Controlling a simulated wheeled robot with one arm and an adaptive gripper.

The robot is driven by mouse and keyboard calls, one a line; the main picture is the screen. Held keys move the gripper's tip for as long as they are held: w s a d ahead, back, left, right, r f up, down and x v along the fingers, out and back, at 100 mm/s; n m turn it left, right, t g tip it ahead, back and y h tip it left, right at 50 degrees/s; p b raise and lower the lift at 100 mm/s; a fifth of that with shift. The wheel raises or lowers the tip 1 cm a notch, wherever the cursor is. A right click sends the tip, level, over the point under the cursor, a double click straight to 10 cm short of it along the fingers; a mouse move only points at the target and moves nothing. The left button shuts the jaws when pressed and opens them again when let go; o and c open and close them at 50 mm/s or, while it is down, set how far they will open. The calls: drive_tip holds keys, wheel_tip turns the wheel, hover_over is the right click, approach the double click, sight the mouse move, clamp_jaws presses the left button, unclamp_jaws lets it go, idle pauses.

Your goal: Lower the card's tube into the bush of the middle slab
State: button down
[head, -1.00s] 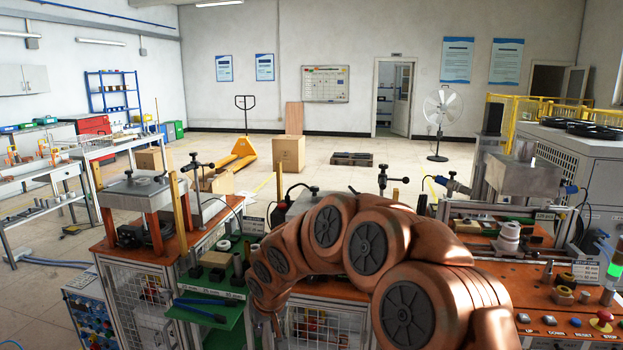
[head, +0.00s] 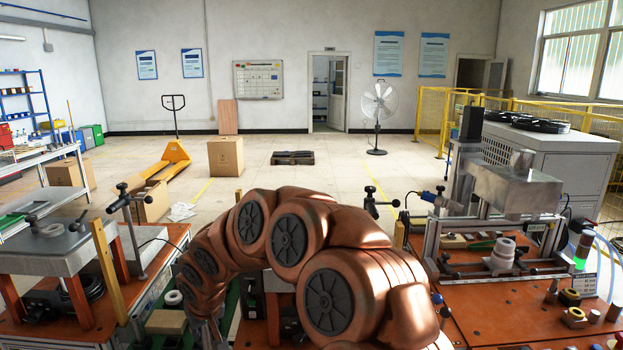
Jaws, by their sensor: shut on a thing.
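My copper-coloured arm (head: 290,240) arches across the middle of the head view and bends down to the bottom edge. My gripper at its end is below the picture or hidden, so neither its jaws nor the card and tube show. The middle slab and its bush are hidden behind my arm.
A right-hand station has a metal block (head: 515,187) and a white stacked cylinder (head: 503,252) on its orange bench (head: 490,310). A clamp post (head: 135,235) stands beside the left slab. A green shelf (head: 150,335) lies low beside my arm.

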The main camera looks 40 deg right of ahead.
drive_tip(key=r+p, duration=0.2)
drive_tip(key=r, duration=0.1)
drive_tip(key=r+p, duration=0.2)
drive_tip(key=shift+s+r, duration=0.1)
drive_tip(key=shift+s, duration=0.15)
drive_tip(key=shift+a, duration=0.1)
drive_tip(key=shift+w, duration=0.15)
